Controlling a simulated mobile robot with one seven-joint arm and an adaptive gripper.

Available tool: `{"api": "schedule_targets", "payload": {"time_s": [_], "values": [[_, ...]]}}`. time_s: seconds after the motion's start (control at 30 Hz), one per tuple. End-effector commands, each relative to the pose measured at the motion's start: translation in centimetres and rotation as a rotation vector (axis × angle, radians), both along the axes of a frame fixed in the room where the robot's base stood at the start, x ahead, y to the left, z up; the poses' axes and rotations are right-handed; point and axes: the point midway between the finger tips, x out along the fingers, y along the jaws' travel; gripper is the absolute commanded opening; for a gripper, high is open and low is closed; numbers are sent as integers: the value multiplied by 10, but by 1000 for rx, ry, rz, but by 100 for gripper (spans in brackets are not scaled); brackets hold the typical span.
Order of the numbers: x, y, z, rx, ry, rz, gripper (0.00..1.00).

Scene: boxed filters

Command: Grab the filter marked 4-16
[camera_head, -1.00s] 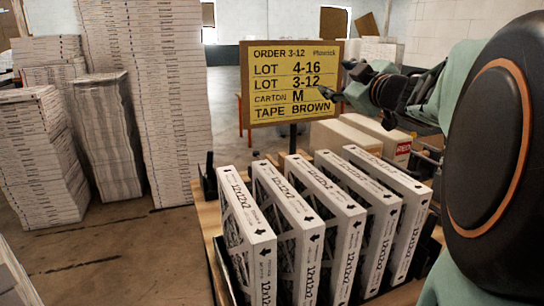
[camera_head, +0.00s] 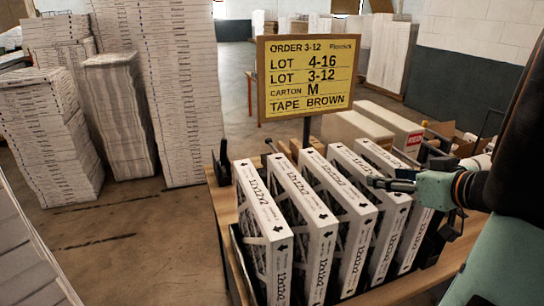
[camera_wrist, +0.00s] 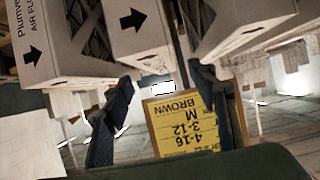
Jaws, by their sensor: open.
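Several white-edged filters (camera_head: 262,230) stand upright in a row in a dark rack on the wooden table, in the head view. Their printed edges read 12x12x2; I can read no 4-16 on any of them. My gripper (camera_head: 388,184) is at the right part of the row, close to the top edges of the right-hand filters (camera_head: 372,192). The wrist view shows my gripper (camera_wrist: 162,76) with its two dark fingers apart, and filter edges with black arrows (camera_wrist: 138,22) just beyond them. Whether a finger touches a filter I cannot tell.
A yellow sign (camera_head: 308,76) behind the row reads LOT 4-16, LOT 3-12, carton M, tape brown; it shows upside down in the wrist view (camera_wrist: 183,122). White boxes (camera_head: 357,128) lie behind the rack. Tall stacks (camera_head: 176,90) stand left, with open floor between.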

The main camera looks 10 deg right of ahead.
Motion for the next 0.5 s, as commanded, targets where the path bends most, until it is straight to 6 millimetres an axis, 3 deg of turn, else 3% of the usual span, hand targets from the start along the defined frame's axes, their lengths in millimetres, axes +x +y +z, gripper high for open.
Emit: {"api": "schedule_targets", "payload": {"time_s": [0.5], "values": [[58, 8, -24, 0, 0, 1, 53]]}}
